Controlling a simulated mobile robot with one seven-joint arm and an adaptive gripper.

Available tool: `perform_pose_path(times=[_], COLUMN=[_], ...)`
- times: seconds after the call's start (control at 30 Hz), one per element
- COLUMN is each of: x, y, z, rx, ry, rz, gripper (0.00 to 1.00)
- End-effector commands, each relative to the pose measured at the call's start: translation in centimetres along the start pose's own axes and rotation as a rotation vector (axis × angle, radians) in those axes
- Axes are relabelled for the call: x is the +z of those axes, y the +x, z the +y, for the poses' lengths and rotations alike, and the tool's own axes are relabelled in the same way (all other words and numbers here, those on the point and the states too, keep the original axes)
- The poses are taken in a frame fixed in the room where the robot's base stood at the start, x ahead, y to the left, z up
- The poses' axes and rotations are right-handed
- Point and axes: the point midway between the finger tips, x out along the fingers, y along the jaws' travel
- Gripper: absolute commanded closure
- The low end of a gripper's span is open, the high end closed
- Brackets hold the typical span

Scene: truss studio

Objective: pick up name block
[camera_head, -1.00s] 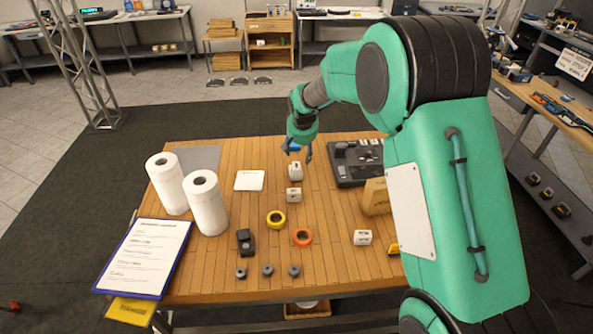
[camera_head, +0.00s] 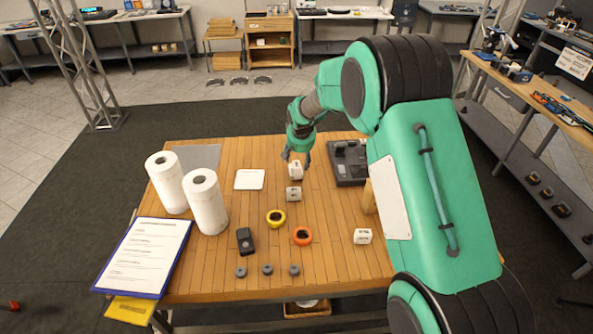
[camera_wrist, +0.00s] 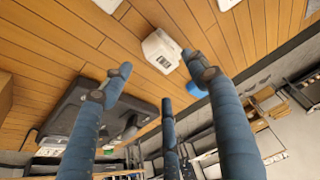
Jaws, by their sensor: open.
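Three white blocks with dark print sit on the wooden table: one at the back (camera_head: 295,171), one just in front of it (camera_head: 294,194), and one at the front right (camera_head: 362,236). The print is too small to read, so I cannot tell which is the name block. My gripper (camera_head: 295,153) is just behind and above the back block, apparently empty. In the wrist view, my gripper's blue-grey fingers (camera_wrist: 157,78) are spread apart, with a white block (camera_wrist: 161,50) beyond and between the tips. A blue object (camera_wrist: 196,90) shows beside the right finger, partly hidden.
A black tray (camera_head: 347,170) lies right of my gripper. Paper rolls (camera_head: 205,203) stand left, near a white pad (camera_head: 249,180).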

Motion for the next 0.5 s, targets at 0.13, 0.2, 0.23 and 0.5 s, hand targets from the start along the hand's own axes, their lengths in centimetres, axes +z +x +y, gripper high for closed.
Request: perform_pose_path(times=[0.13, 0.2, 0.23, 0.5], x=[0.0, 0.0, 0.0, 0.0], y=[1.7, 2.1, 2.2, 2.4], z=[0.0, 0.0, 0.0, 0.0], rx=[0.0, 0.0, 0.0, 0.0], ry=[0.0, 0.0, 0.0, 0.0], rz=[-0.001, 0.0, 0.0, 0.0], gripper=[0.41, 0.41, 0.41, 0.41])
